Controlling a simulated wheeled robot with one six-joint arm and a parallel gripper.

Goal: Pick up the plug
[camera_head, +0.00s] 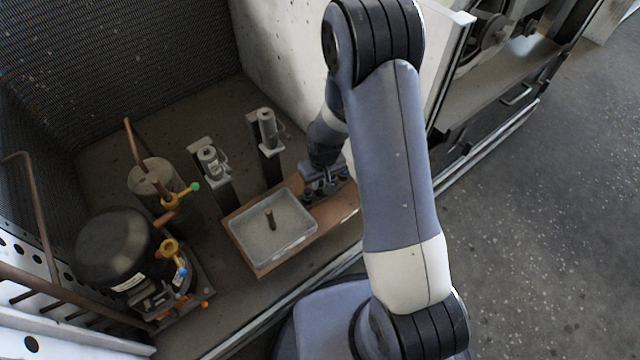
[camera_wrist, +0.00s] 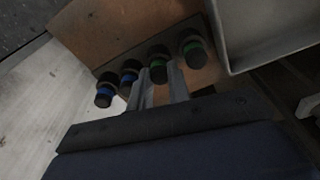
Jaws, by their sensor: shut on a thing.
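Several dark, stubby plugs stand in a row on a brown board (camera_wrist: 95,35) in the wrist view. Two have blue rings, the outer blue-ringed plug (camera_wrist: 104,93) and the inner blue-ringed plug (camera_wrist: 130,72). Two have green rings, the middle green-ringed plug (camera_wrist: 158,66) and the green-ringed plug nearest the tray (camera_wrist: 195,50). My gripper (camera_wrist: 160,82) has its two fingers on either side of the middle green-ringed plug and is shut on it. In the head view my gripper (camera_head: 323,188) is low over the board's right part, and the plugs there are mostly hidden.
A grey tray (camera_head: 306,227) holding a small brown peg (camera_head: 270,218) sits left of my gripper. Two upright grey valve-like parts (camera_head: 211,161) stand behind. A black compressor (camera_head: 113,248) with copper pipes is at left. A pale wall (camera_head: 290,60) rises behind my arm.

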